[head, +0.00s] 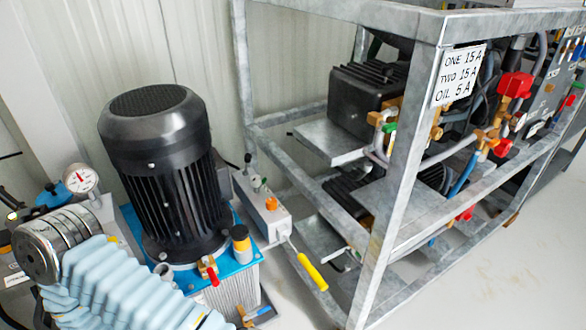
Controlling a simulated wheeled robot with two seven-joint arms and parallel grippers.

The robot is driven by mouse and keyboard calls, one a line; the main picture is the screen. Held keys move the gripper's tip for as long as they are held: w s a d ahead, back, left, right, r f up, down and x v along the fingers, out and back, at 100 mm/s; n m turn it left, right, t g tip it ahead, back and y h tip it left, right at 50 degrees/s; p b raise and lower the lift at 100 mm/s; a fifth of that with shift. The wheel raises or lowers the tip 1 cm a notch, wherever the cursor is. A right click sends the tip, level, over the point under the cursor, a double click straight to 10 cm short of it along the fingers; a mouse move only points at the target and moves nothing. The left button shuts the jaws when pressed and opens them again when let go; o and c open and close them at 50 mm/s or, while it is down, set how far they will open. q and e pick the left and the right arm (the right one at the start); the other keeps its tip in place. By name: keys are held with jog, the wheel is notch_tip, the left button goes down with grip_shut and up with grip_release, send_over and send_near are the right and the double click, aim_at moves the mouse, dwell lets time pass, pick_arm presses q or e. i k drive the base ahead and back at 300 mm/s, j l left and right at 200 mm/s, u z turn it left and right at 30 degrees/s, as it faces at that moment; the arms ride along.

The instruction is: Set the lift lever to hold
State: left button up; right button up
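A lever with a yellow grip (312,273) and a thin metal rod slants down to the right from the lower end of a grey control box (264,209). The box has an orange knob (271,203) on top and small levers with dark and green knobs at its far end. I cannot read any position marks, so I cannot tell which setting the yellow lever is in. Neither of my grippers' fingertips shows in the head view.
A black motor (165,185) stands on a blue-topped unit left of the box, with a red-handled valve (212,275) at its front. A galvanized frame (400,185) holding pumps rises close on the right. Clear floor (500,285) lies at lower right.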

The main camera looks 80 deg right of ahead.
aim_at(248, 156)
jog(key=z, duration=0.5)
jog(key=i+z, duration=0.1)
jog(key=z, duration=0.35)
jog(key=j+z, duration=0.1)
jog(key=z, duration=0.9)
jog(key=j+z, duration=0.1)
jog(key=z, duration=0.4)
jog(key=i+j+z, duration=0.15)
jog(key=z, duration=0.15)
